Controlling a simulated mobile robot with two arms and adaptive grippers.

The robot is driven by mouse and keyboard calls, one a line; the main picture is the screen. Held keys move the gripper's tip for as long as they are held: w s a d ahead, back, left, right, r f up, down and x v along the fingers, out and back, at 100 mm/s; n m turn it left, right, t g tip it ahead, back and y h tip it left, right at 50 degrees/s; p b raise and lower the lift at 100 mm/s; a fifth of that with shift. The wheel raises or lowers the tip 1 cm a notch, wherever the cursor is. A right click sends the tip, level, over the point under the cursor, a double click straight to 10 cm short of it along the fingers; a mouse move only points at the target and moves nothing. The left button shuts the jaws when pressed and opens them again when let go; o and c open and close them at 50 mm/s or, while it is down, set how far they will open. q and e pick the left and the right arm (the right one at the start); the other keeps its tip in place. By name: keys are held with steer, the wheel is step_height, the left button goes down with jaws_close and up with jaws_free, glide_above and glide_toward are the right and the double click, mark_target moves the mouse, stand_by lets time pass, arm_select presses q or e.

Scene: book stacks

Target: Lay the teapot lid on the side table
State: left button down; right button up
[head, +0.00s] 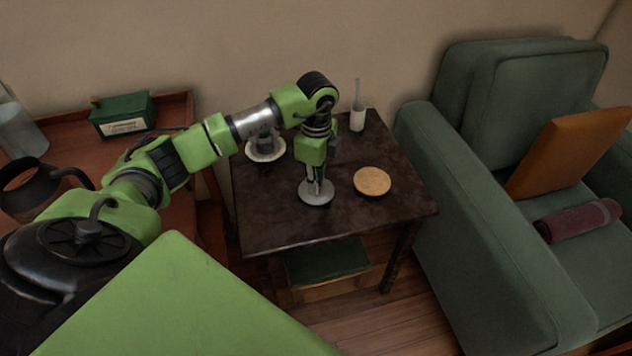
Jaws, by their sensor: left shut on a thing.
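My left gripper (315,185) points down over the side table and is shut on the teapot lid (316,197), a pale grey round disc. The lid is level, over the front middle of the dark wooden side table (285,225). I cannot tell whether it touches the tabletop or hangs just above it. The gripper's fingers hide the lid's middle. My right gripper is not in view.
A round tan disc (372,181) lies just right of the lid. A white cup with a thin upright stick (357,119) stands at the back. A pale saucer (266,154) bears a grey vessel, partly hidden by my arm. A green armchair (450,215) stands right.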

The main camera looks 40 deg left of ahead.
arm_select(q)
steer(key=c, duration=2.3)
jaws_free()
steer(key=shift+f, duration=0.1)
steer(key=o, duration=0.3)
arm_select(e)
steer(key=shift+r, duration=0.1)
arm_select(q)
steer(key=shift+r, duration=0.25)
step_height(320, 180, up, 12)
steer(key=shift+f+p, duration=0.1)
steer(key=shift+p, duration=0.8)
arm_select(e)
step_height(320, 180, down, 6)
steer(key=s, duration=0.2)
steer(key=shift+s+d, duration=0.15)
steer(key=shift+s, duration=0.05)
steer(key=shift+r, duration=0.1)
